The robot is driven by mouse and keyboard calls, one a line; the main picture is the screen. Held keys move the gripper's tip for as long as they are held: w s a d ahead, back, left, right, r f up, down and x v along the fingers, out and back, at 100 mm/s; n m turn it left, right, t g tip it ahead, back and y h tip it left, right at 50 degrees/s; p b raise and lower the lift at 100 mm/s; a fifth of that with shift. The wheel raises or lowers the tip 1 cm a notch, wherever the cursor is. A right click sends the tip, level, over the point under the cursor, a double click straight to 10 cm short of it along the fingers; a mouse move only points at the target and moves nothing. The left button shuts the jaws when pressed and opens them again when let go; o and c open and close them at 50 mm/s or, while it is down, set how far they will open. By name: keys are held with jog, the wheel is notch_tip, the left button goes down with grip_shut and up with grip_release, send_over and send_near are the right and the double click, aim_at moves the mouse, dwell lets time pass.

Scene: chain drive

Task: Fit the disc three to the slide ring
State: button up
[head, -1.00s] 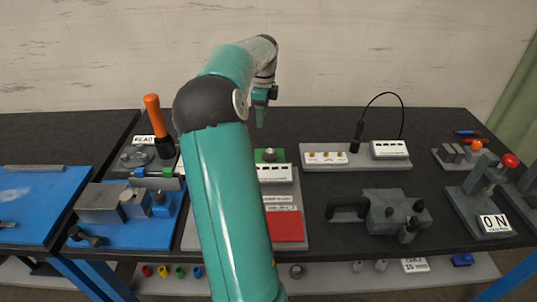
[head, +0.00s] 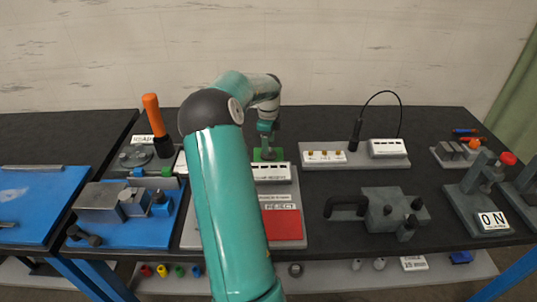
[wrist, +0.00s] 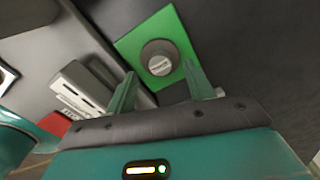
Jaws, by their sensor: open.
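My gripper (head: 267,140) is open above a green plate (head: 256,157) at the back middle of the bench. In the wrist view, a grey round piece with a pale marked top (wrist: 159,58) sits on the green plate (wrist: 180,32). The two teal fingers of my gripper (wrist: 159,72) stand apart on either side of it in the picture, and nothing is held. I cannot tell whether the fingers have reached its height. No label naming disc three or the slide ring is readable, so I cannot tell which parts they are.
A white slotted block (head: 275,172) stands just in front of the green plate, with a red panel (head: 286,226) nearer. An upright orange handle (head: 153,115) is at left. A board with a black cable (head: 357,150) is at right. My arm hides part of the middle.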

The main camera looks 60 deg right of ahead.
notch_tip(320, 180, down, 3)
jog(key=shift+r, duration=0.15)
grip_shut()
jog(key=shift+r, duration=0.1)
jog(key=shift+r, duration=0.15)
